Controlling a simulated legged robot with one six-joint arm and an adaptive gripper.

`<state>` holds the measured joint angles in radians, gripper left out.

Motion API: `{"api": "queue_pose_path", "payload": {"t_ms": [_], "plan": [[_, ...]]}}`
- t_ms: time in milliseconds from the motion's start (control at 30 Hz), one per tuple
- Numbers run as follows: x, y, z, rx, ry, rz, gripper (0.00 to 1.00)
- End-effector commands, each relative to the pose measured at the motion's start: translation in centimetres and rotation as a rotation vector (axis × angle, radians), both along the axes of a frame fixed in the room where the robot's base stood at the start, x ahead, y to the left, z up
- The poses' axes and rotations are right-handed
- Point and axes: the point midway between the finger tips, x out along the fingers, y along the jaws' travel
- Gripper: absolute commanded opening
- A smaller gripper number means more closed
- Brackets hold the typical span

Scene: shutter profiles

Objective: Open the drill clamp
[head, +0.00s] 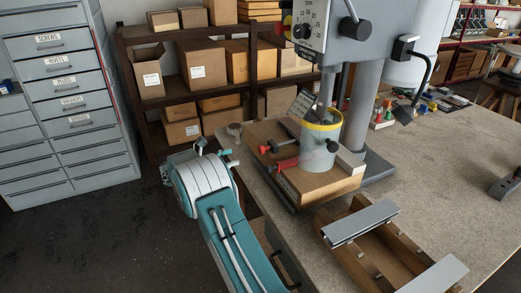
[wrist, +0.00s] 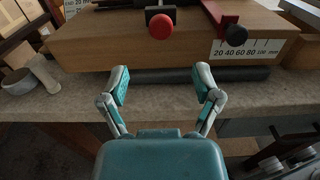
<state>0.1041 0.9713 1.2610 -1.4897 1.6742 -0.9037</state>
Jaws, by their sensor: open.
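The drill clamp sits on the wooden drill table (head: 330,187); which part is the clamp itself I cannot tell for certain. A red lever (head: 285,164) lies at its front edge; in the wrist view the red lever (wrist: 216,13) ends in a black ball. Left of it a black bar with a red ball knob (wrist: 161,26) sticks out toward me. My gripper (wrist: 160,78) is open and empty, its teal fingers spread below and in front of the wooden block, apart from both handles. In the head view my gripper (head: 231,158) is left of the drill table.
The drill press column (head: 364,90) stands behind the block. A wooden crate with metal shutter profiles (head: 362,221) lies on the bench (head: 440,170) at right. Shelves of cardboard boxes (head: 205,68) and a grey drawer cabinet (head: 65,100) stand behind. A round grey object (wrist: 28,80) is at left.

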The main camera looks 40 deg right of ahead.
Motion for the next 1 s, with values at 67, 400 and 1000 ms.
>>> {"api": "queue_pose_path", "payload": {"t_ms": [67, 400, 1000], "plan": [[-0.1, -0.4, 0.0, -0.002, 0.003, -0.001, 0.81], [-1.5, -5.9, 0.0, -0.001, 0.001, -0.003, 0.81], [-2.5, -10.5, 0.0, 0.000, 0.001, 0.001, 0.81]]}}
